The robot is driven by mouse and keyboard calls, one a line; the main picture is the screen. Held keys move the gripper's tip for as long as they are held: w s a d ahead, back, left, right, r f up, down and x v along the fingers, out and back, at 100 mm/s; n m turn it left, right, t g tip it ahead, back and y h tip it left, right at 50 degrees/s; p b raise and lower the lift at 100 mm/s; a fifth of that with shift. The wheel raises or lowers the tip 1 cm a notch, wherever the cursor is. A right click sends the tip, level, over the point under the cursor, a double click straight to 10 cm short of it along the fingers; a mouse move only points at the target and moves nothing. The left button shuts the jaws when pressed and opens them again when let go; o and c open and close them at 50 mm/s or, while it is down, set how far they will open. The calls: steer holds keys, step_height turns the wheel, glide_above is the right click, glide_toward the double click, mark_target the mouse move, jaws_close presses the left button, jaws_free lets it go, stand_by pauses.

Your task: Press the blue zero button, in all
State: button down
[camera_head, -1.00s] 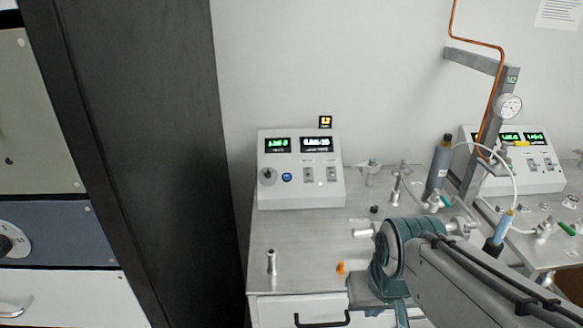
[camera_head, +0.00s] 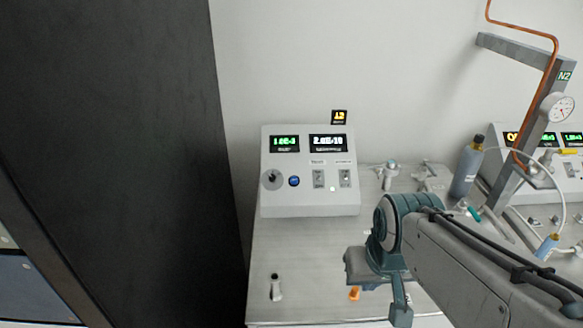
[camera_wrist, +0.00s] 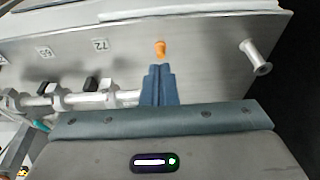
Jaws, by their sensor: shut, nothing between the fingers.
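The box stands at the back of a metal bench, with two lit displays above the button. My gripper (camera_head: 402,312) is to the right of and in front of the box, well apart from the button. In the wrist view its blue fingers (camera_wrist: 159,72) are together with nothing between them. The button cannot be made out in the wrist view.
An orange piece (camera_head: 355,293) is near my gripper; it shows just beyond the fingertips in the wrist view (camera_wrist: 160,48). A short metal post (camera_head: 276,287) stands at the bench's front left. Dark cabinet left; valves, grey bottle (camera_head: 466,170) and gauge (camera_head: 558,107) right.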

mark_target(294, 180)
steer(key=w+a+r+n+t, duration=0.1)
steer(key=w+a+n+t, duration=0.3)
steer(key=w, duration=0.5)
steer(key=w+a+r+n+t+y, duration=0.1)
steer(key=w+a+r+n+t, duration=0.1)
steer(key=w, duration=0.6)
steer(key=w+a+r+n+t+y, duration=0.1)
steer(key=w+a+r+n+t, duration=0.1)
steer(key=w+a+n+t, duration=0.3)
steer(key=w+n+t, duration=0.1)
steer(key=w+t, duration=0.1)
steer(key=w, duration=0.2)
steer(key=shift+w+a+r+b, duration=0.2)
steer(key=shift+w+a+b, duration=0.1)
steer(key=shift+w+a, duration=0.05)
steer(key=shift+f, duration=0.1)
steer(key=w+f+b, duration=0.1)
steer(key=f, duration=0.1)
steer(key=w+f+b, duration=0.1)
steer(key=f, duration=0.1)
steer(key=w+f+b, duration=0.2)
steer(key=shift+w+f+b, duration=0.5)
steer(key=shift+w+b, duration=0.15)
steer(key=shift+b, duration=0.15)
steer(key=shift+f, duration=0.1)
